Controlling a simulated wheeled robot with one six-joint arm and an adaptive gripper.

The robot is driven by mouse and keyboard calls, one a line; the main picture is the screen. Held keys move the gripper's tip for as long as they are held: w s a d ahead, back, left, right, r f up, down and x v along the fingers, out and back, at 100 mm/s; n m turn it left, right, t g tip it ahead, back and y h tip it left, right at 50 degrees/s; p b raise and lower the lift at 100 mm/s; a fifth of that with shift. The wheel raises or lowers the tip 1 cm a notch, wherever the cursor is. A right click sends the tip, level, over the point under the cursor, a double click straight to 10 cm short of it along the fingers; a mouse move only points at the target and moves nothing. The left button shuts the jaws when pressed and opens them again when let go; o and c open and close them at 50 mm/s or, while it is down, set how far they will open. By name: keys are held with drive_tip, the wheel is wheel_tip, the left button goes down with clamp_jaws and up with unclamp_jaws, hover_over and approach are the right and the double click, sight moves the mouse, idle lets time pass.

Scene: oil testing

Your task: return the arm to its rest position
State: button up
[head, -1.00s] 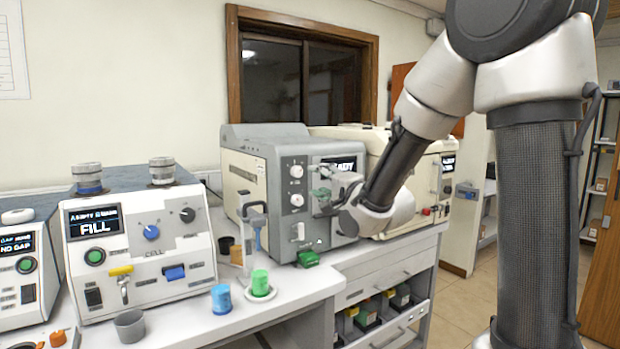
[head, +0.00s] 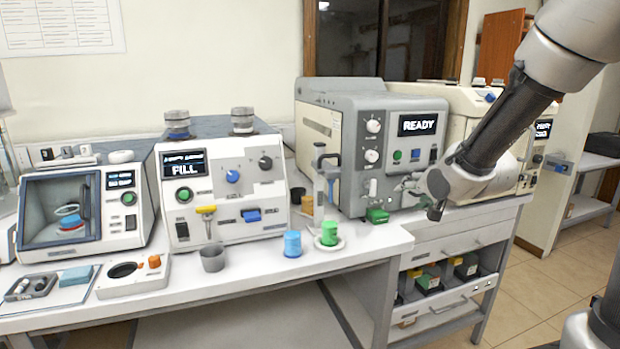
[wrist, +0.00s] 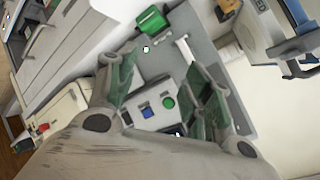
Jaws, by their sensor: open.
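My gripper (head: 436,205) is in front of the grey machine (head: 345,150) whose screen reads READY. In the wrist view my gripper (wrist: 160,75) has its two green-padded fingers spread apart with nothing between them. The machine's panel, with a blue and a green button, shows behind the fingers there. My arm comes in from the upper right of the head view and slants down to the gripper. The arm hides part of the beige machine (head: 535,165) to the right.
A FILL machine (head: 220,185) and a windowed machine (head: 62,215) stand to the left. A blue cup (head: 292,244), a green cup (head: 329,233) and a grey cup (head: 213,258) stand near the bench's front edge. A green piece (head: 377,216) lies below the gripper's left. The floor (head: 560,285) is clear at right.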

drive_tip(key=s+d+f+n+g+h, duration=0.2)
drive_tip(key=s+d+f+n+g, duration=0.15)
drive_tip(key=s, duration=0.55)
drive_tip(key=s+d+r+n+g, duration=0.2)
drive_tip(key=s+r, duration=0.2)
drive_tip(key=s, duration=0.6)
drive_tip(key=s+d+r+n+g, duration=0.1)
drive_tip(key=s+r, duration=0.3)
drive_tip(key=s, duration=0.6)
drive_tip(key=shift+s+d+n+g, duration=0.35)
drive_tip(key=shift+s+d+n, duration=0.1)
drive_tip(key=shift+d, duration=0.35)
